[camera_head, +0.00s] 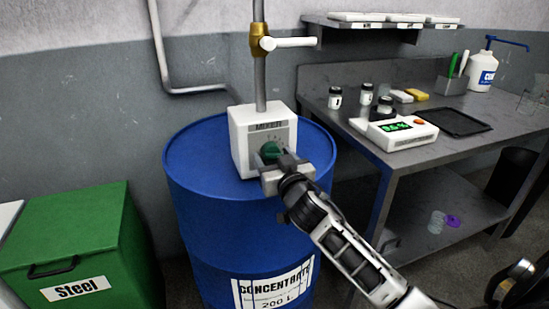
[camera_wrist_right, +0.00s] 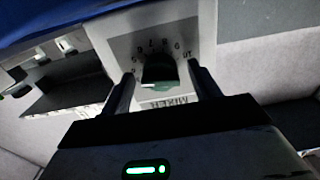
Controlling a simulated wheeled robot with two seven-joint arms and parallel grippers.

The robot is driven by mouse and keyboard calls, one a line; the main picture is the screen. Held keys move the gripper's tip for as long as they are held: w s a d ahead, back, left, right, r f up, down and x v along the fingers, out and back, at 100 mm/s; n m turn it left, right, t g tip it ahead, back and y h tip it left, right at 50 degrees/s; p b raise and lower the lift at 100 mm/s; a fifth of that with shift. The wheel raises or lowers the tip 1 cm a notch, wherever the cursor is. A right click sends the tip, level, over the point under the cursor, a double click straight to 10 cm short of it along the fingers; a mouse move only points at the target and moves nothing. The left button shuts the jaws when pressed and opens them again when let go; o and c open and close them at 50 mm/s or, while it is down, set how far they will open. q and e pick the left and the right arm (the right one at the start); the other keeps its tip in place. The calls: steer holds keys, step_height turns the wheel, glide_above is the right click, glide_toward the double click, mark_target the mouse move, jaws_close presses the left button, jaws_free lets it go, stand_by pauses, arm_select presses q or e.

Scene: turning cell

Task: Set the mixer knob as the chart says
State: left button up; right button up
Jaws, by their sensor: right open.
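The mixer (camera_head: 259,134) is a white box with a grey face, standing on top of a blue concentrate drum (camera_head: 205,190). My right gripper (camera_head: 284,163) is at the mixer's face. In the right wrist view its two fingers (camera_wrist_right: 162,88) stand apart on either side of the knob, with gaps visible. I cannot read the knob's setting with certainty. No chart is recognisable. My left gripper is not in view.
A grey bench (camera_head: 372,130) at the right holds a device with a green display (camera_head: 394,130), several small jars, a dark tray (camera_head: 452,122) and a white pump bottle (camera_head: 483,72). A pipe with a valve (camera_head: 262,45) rises above the mixer. A green steel bin (camera_head: 75,225) stands left.

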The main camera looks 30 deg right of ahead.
steer(key=c, duration=1)
steer(key=shift+o, duration=0.2)
steer(key=n+p, duration=0.1)
steer(key=n, duration=0.1)
steer(key=shift+r+n, duration=0.1)
steer(key=shift+n, duration=0.2)
steer(key=shift+d+n+p, duration=0.1)
steer(key=shift+n+p, duration=0.35)
steer(key=shift+n, duration=0.75)
steer(key=o, duration=1)
steer(key=shift+c, duration=0.2)
steer(key=shift+s, duration=0.1)
steer(key=b+v, duration=0.1)
steer(key=v, duration=1.5)
steer(key=shift+b, duration=0.35)
